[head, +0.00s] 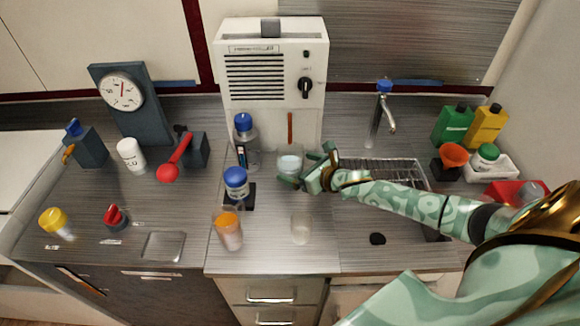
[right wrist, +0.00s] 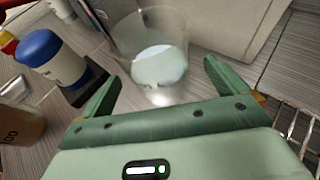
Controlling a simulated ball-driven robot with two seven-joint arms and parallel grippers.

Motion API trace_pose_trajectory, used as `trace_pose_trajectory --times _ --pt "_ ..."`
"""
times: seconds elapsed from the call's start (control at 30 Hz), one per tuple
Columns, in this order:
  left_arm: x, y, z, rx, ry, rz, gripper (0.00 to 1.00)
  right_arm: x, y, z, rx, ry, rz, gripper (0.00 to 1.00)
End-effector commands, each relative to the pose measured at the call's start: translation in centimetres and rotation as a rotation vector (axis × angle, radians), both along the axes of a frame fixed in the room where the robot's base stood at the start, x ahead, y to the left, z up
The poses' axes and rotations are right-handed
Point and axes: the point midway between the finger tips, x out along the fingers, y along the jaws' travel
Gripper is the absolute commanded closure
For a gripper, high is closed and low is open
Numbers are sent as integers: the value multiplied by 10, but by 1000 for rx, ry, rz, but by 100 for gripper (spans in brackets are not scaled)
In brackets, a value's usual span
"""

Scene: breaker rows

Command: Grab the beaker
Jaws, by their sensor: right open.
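A clear beaker (head: 290,163) with pale contents stands on the counter in front of the white boxy device. In the right wrist view the beaker (right wrist: 152,40) is just ahead of and partly between my fingertips. My right gripper (head: 308,165) is open and empty, with its jaws facing the beaker from the right. In the right wrist view the two fingers of the gripper (right wrist: 160,76) are spread wide. I cannot tell whether either finger touches the glass. My left gripper is not in view.
A blue-capped bottle (head: 236,184) and a taller blue-capped bottle (head: 244,133) stand left of the beaker. A cup with orange contents (head: 229,232) and another clear vessel (head: 301,230) stand nearer the front. The white device (head: 274,90) is behind, and a sink rack (head: 385,167) lies right.

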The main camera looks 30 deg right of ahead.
Motion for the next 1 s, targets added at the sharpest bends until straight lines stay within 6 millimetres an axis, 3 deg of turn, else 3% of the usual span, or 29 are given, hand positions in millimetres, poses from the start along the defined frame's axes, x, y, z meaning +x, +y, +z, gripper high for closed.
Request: trace_pose_trajectory --times 0.2,0.43,0.47,0.6,0.67,1.0 --pt "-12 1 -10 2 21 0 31 27 8 -13 2 -1 1 2" --pt "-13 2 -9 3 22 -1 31 29 9 -14 0 0 1 2" --pt "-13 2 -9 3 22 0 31 29 9 -14 0 0 1 5" --pt "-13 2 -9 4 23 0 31 29 9 -13 0 0 1 44" --pt "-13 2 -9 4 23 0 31 29 9 -13 0 0 1 58" --pt "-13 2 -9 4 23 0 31 29 9 -12 2 -2 1 58"
